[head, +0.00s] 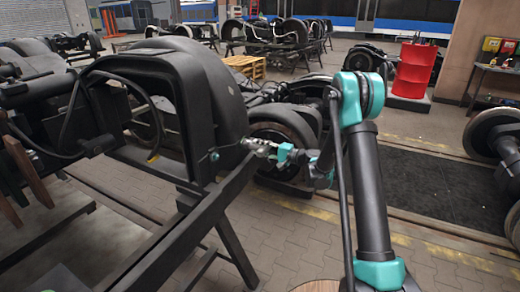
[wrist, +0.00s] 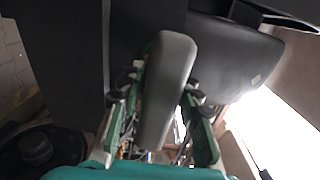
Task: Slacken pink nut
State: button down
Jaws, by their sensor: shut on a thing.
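No pink nut can be made out in either view. My gripper (head: 255,145) is at the right side of a large black rounded housing (head: 218,95) on the bogie frame, close to its lower edge. In the wrist view my gripper (wrist: 163,85) has its green fingers on either side of a long grey rounded bar (wrist: 168,70) and is shut on it. The bar points away from the wrist toward dark surfaces. What lies beyond its far end is hidden, and I cannot tell whether it touches anything there.
A black stand beam (head: 190,225) runs diagonally below the housing. A wheel (head: 285,135) is behind my gripper. A red drum (head: 415,70) and a side table (head: 495,85) stand at the back right. Paved floor (head: 300,230) is open in front.

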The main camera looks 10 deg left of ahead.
aim_at(268, 150)
jog(key=n, duration=0.6)
jog(key=shift+n, duration=3.6)
jog(key=shift+d, duration=0.2)
jog(key=shift+v, duration=2.8)
jog(key=w+d+r+m+t+h, duration=0.1)
jog(key=w+d+m+t+h, duration=0.6)
jog(key=d, duration=0.3)
jog(key=d+r+m+t+h, duration=0.1)
jog(key=d+m+t+h, duration=0.1)
jog(key=d+h, duration=0.3)
jog(key=w+d+r+m+t+h, duration=0.1)
jog(key=d+m+h, duration=0.4)
jog(key=d, duration=0.6)
jog(key=shift+r+t, duration=0.75)
jog(key=shift+t, duration=0.15)
